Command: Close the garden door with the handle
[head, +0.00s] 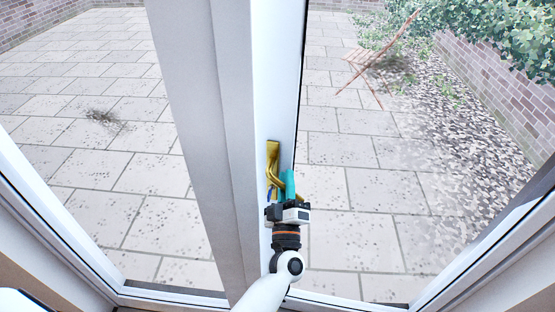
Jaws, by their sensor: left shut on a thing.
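The garden door shows as a white frame (275,70) with a glass pane, standing beside a thick pale post (205,120) in the middle of the head view. A brass handle (272,155) sits on the white frame. My left gripper (288,190) is at the lower part of this handle, with its teal fingers shut on it. The fingers hide part of the handle. My left arm comes up from the bottom of the view. My right gripper is not in view. I cannot tell exactly how far the door stands from its frame.
Beyond the glass lies a paved patio (130,155). White sills run along the bottom on both sides.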

